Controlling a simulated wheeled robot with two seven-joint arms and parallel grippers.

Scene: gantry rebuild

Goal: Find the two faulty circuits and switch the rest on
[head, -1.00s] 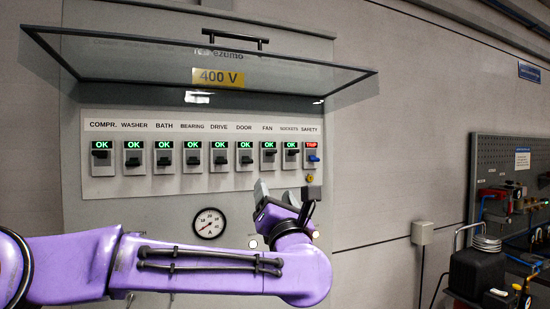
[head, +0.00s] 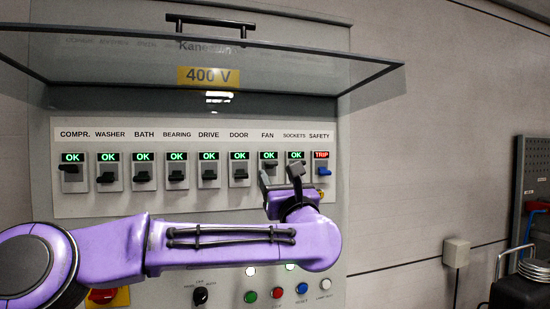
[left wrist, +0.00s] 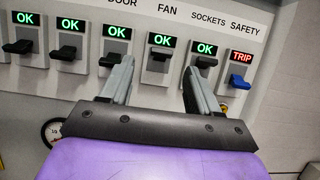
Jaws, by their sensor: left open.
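A row of breakers sits on a white panel (head: 62,209). COMPR. (head: 70,172), WASHER (head: 108,170), BATH (head: 143,172), BEARING (head: 176,172), DRIVE (head: 209,172), DOOR (head: 239,172), FAN (head: 269,166) and SOCKETS (head: 296,168) have black levers and green OK displays. The COMPR. and FAN levers sit higher than their neighbours'. SAFETY (head: 322,171) has a blue lever and a red TRIP display. My left gripper (head: 281,178) is open just below FAN and SOCKETS. In the left wrist view its fingers (left wrist: 160,85) flank the FAN breaker; the right one partly covers SOCKETS. My right gripper is out of view.
Below are a red-and-yellow switch (head: 108,296), a black selector (head: 200,296) and coloured buttons (head: 277,292). A wall box (head: 456,252) and a pegboard (head: 533,180) are at the right.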

